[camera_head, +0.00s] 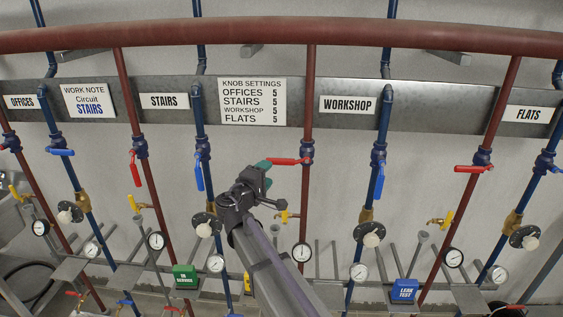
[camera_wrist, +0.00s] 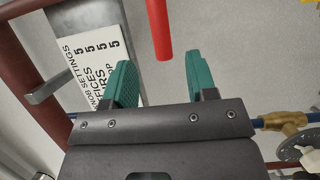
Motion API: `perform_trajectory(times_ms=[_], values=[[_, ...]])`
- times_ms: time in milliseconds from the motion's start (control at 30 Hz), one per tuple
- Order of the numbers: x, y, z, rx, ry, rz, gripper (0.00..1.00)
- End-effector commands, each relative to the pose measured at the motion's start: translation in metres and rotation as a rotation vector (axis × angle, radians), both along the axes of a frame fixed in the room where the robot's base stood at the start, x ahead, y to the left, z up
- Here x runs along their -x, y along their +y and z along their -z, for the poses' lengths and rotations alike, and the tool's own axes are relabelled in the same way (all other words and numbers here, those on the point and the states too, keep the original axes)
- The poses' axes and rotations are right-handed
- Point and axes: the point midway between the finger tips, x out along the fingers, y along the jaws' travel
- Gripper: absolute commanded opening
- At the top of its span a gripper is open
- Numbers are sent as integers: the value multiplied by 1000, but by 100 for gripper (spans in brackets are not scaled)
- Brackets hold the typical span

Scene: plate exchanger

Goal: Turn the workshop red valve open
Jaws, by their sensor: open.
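The workshop red valve's handle (camera_head: 287,161) is a red lever on the red pipe just left of the WORKSHOP label (camera_head: 348,104). It points left, crosswise to the pipe, from a dark blue valve body (camera_head: 307,151). My gripper (camera_head: 266,172) is open with green finger pads, close to the lever's free end. In the wrist view, the red lever (camera_wrist: 160,28) comes down from the top, its end between the open fingers (camera_wrist: 159,66) in the picture. Neither pad visibly touches it. The valve body is not seen in the wrist view.
A blue workshop lever (camera_head: 379,180) hangs along the blue pipe to the right. The stairs blue lever (camera_head: 199,172) is left of my gripper. A yellow-handled tap (camera_head: 284,216) and a gauge (camera_head: 302,252) sit below. A thick red pipe (camera_head: 300,35) crosses above.

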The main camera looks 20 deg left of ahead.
Motion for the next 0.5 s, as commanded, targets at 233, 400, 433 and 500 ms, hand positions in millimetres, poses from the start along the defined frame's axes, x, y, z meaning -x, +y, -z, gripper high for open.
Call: perform_trajectory(times_ms=[233,400,433,500], values=[[-60,-7,0,-1,1,3,52],[-82,-11,0,-1,2,2,52],[-84,-11,0,-1,2,2,52],[-85,-12,0,-1,2,1,52]])
